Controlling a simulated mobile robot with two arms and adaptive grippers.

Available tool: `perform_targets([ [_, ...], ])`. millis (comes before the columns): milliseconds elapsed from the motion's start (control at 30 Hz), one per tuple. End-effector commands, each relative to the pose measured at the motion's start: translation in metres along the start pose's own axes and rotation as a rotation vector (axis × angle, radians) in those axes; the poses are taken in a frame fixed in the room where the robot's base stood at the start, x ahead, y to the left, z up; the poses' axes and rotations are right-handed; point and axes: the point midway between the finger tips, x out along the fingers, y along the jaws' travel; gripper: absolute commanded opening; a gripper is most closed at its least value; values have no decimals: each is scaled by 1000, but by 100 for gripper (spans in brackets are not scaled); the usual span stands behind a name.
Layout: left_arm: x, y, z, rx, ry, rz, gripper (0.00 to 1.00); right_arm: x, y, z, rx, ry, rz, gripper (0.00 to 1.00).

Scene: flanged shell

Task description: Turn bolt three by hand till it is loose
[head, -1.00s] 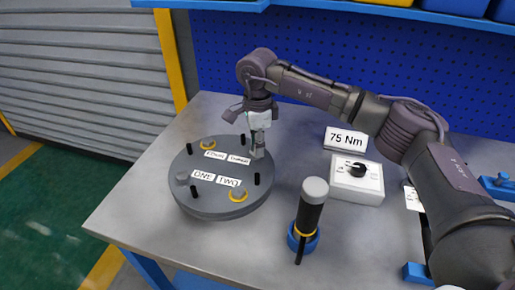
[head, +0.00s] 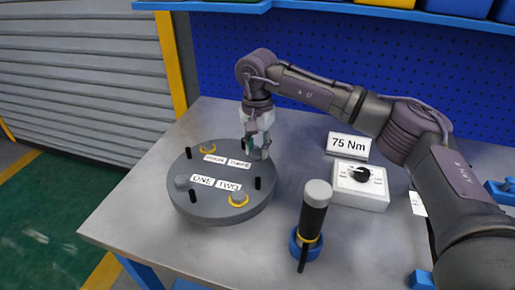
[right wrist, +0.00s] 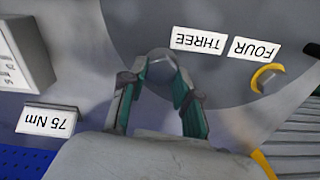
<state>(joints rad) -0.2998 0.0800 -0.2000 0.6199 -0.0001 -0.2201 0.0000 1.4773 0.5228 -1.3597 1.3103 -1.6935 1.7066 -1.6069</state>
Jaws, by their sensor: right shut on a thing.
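The round grey shell cover (head: 215,208) lies flat on the bench, with labels ONE, TWO, THREE and FOUR. My right gripper (head: 259,150) points down at its far right edge, beside the THREE label (head: 239,164). In the right wrist view its fingers (right wrist: 160,88) are closed around the grey head of bolt three (right wrist: 160,62), near the cover's rim. In the head view the fingers mostly hide that bolt. Bolt one (head: 181,181) is plain grey. Bolt two (head: 238,198) and bolt four (head: 207,148) have yellow rings. My left gripper is not in view.
Several black pins stand up from the cover, one (head: 258,183) near my right gripper. A black tool with a grey top (head: 316,205) stands in a blue holder (head: 306,246). A white dial box (head: 360,185) and a 75 Nm sign (head: 348,146) are to the right.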

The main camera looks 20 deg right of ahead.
Motion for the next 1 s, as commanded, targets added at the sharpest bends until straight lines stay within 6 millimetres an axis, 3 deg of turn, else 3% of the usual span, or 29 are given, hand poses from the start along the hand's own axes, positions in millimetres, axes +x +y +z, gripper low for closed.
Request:
perform_targets([
  [400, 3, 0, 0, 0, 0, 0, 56, 6, 1, 2, -172, -8, 12, 0],
  [900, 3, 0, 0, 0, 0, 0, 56, 6, 1, 2, -190, -8, 11, 0],
  [933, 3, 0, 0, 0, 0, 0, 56, 6, 1, 2, -190, -8, 11, 33],
  [1000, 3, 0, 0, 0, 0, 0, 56, 5, 1, 2, -189, -7, 10, 44],
])
